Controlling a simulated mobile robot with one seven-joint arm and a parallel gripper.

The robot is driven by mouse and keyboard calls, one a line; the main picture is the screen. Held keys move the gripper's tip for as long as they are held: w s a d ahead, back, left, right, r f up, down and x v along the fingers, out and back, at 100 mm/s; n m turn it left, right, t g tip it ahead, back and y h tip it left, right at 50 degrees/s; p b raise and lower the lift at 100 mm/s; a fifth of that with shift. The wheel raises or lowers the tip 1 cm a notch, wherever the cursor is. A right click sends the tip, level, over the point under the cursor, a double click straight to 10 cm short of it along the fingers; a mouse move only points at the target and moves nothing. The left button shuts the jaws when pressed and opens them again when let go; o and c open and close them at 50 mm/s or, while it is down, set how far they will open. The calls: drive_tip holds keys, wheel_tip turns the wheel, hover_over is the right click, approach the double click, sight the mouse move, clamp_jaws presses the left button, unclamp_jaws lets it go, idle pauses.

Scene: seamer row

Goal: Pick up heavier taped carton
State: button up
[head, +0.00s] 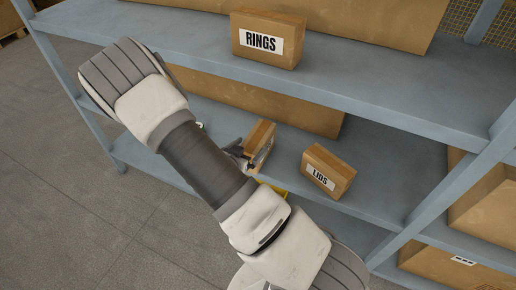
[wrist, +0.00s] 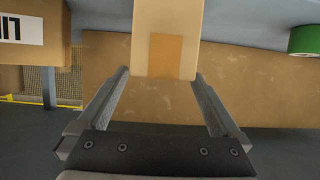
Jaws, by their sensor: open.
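A small brown carton (head: 261,136) stands on the middle shelf in the head view, partly hidden by my gripper (head: 246,156). In the wrist view the carton (wrist: 147,30) shows a strip of darker tape (wrist: 166,55) on its near face. My gripper (wrist: 161,72) is open, with one finger towards each side of this carton; I cannot tell whether either finger touches it. A second small carton, labelled LIDS (head: 328,170), stands to the right on the same shelf. The wrist view shows its label upside down at the left (wrist: 22,28). Weight cannot be seen.
A carton labelled RINGS (head: 269,38) stands on the shelf above (head: 350,75). A long brown carton (head: 285,108) lies behind the small cartons. A green round thing (wrist: 304,40) shows at the right in the wrist view. A shelf upright (head: 455,190) stands right of the LIDS carton.

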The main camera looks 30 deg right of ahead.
sight(255, 141)
drive_tip(key=shift+b+x, duration=0.7)
drive_tip(key=shift+x, duration=2.65)
drive_tip(key=shift+w+r, duration=0.15)
drive_tip(key=shift+r, duration=0.15)
clamp_jaws()
